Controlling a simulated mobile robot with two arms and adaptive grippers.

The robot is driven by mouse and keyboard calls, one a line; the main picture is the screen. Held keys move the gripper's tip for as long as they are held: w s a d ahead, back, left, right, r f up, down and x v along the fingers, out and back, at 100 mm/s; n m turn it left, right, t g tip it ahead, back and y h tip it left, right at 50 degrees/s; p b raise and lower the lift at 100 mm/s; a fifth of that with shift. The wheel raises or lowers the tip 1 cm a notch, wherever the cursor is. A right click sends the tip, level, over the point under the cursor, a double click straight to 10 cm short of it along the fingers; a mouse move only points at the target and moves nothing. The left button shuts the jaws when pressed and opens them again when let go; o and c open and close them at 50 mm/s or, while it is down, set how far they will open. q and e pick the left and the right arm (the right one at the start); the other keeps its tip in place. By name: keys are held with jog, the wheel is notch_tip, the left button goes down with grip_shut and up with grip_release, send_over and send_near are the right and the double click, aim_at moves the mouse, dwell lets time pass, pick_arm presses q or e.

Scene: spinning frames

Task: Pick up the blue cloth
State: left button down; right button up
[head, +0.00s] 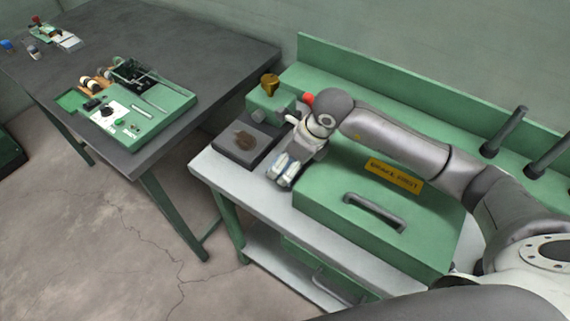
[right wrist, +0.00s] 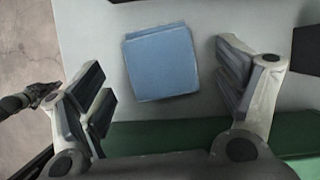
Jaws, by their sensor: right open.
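The blue cloth (right wrist: 162,63) is a folded, roughly square pad lying flat on the pale bench top (right wrist: 215,15). In the right wrist view it lies between and beyond the spread fingers of my right gripper (right wrist: 170,95), and no finger touches it. In the head view my right gripper (head: 281,172) is over the bench, between a dark grey block and a green case, and the cloth is hidden there. The right gripper is open and empty.
The green case (head: 330,205) with a handle and yellow label stands right beside my right gripper. A dark block (head: 262,155) with a brown piece on top is to its left. A green box (head: 262,104) is behind. A dark table (head: 200,55) holds a green device.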

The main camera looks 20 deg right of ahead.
jog(key=shift+w+a+f, duration=0.15)
jog(key=shift+f, duration=0.4)
jog(key=shift+w+f, duration=0.15)
jog(key=shift+f, duration=0.2)
jog(key=shift+c, duration=1.7)
jog(key=c, duration=0.7)
pick_arm(q)
jog(key=shift+s+d+r, duration=0.1)
jog(key=shift+s+r, duration=0.05)
jog(key=shift+s, duration=0.45)
pick_arm(e)
jog(key=shift+r, duration=0.15)
